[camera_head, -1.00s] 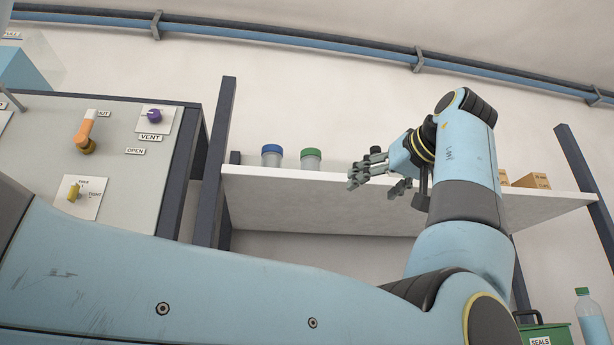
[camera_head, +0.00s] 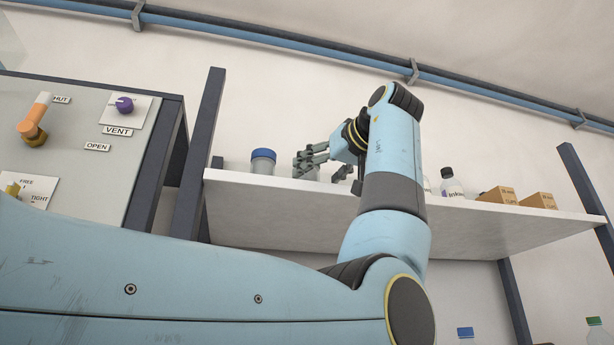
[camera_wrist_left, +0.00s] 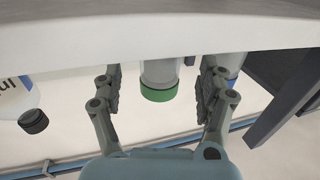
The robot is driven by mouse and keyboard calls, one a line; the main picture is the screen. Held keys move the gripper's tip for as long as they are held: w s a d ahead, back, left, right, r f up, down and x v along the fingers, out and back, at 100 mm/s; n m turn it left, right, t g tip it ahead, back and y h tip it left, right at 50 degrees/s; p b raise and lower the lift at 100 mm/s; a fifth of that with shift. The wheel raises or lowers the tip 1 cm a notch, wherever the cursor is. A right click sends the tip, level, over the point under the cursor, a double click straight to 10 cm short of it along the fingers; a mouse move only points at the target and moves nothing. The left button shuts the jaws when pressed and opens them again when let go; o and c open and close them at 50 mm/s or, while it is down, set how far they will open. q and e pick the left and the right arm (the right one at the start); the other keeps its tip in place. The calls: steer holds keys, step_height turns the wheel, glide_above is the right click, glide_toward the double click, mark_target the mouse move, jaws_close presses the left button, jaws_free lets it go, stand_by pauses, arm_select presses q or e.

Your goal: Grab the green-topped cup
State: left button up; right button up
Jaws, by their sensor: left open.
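The green-topped cup (camera_wrist_left: 160,82) shows upside down in the left wrist view, a pale cup with a green lid. It stands at the shelf between the spread fingers of my left gripper (camera_wrist_left: 160,75), with a gap visible on both sides. In the head view my left gripper (camera_head: 318,167) is over the shelf, open and empty. There its fingers hide the green lid. My right gripper is not in view.
A blue-lidded cup (camera_head: 263,161) stands on the white shelf (camera_head: 270,197), left of my gripper. A dark-capped bottle (camera_head: 451,183) and cardboard boxes (camera_head: 497,195) stand further right. A dark post (camera_head: 203,140) bounds the shelf on the left.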

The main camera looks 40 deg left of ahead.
mark_target(314, 175)
arm_select(q)
steer(key=p+x, duration=0.3)
steer(key=x, duration=0.1)
steer(key=shift+a+r, duration=0.15)
steer(key=shift+a, duration=0.15)
steer(key=shift+w+a+f, duration=0.2)
steer(key=shift+w+a, duration=0.05)
steer(key=shift+a, duration=0.15)
steer(key=shift+d, duration=0.2)
steer(key=shift+c, duration=0.4)
steer(key=c, duration=1.3)
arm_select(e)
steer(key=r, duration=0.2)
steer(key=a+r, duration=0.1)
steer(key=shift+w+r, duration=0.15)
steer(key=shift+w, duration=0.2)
arm_select(q)
steer(key=shift+r, duration=0.1)
